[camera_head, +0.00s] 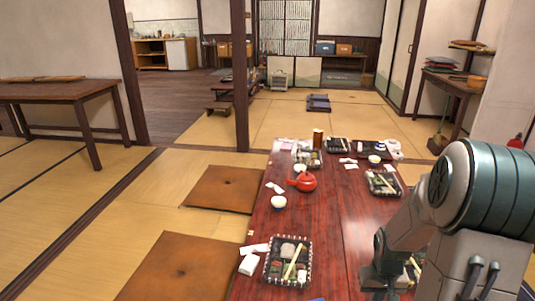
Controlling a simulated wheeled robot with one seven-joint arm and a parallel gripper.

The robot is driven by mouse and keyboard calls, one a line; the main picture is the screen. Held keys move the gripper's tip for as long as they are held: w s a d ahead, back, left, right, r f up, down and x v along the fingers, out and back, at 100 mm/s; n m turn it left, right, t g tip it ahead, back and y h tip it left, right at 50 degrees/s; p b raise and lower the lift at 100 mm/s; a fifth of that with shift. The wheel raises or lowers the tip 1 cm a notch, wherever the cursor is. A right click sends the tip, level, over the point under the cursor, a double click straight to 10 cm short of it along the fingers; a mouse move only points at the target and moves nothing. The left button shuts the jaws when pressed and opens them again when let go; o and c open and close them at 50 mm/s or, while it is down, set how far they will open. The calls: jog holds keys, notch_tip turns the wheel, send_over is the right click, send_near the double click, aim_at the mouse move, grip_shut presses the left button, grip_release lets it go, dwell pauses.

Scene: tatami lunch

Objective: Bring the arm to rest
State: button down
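My arm reaches in from the right edge in the head view, bent at a large grey-green joint, with its lower links angled down over the right side of the low red table (330,240). My gripper (381,286) is at the lower end, a dark part cut by the bottom edge. Its fingers are not clearly seen, so I cannot tell whether it is open or shut, or whether it holds anything. A lunch tray is partly hidden behind the arm.
On the table are a near lunch tray (288,262), a red teapot (303,181), a white cup (278,202), a brown cylinder (318,138) and several more trays. Brown cushions (223,188) lie left of it. A wooden table (70,91) stands at left; a wooden post (240,80) rises behind.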

jog(key=s+a+r+t+p, duration=0.1)
jog(key=s+a+r+p, duration=0.3)
jog(key=r, duration=1)
jog(key=s+a+r+n+p, duration=0.1)
jog(key=s+a+r+p, duration=0.3)
jog(key=r+p, duration=0.6)
jog(key=s+a+r+t+p, duration=0.1)
jog(key=s+a+r+p, duration=0.3)
jog(key=r, duration=1.3)
jog(key=a+p, duration=0.2)
jog(key=p, duration=0.1)
jog(key=shift+a+r+t+y, duration=0.3)
jog(key=shift+a+r, duration=0.05)
jog(key=shift+a, duration=0.05)
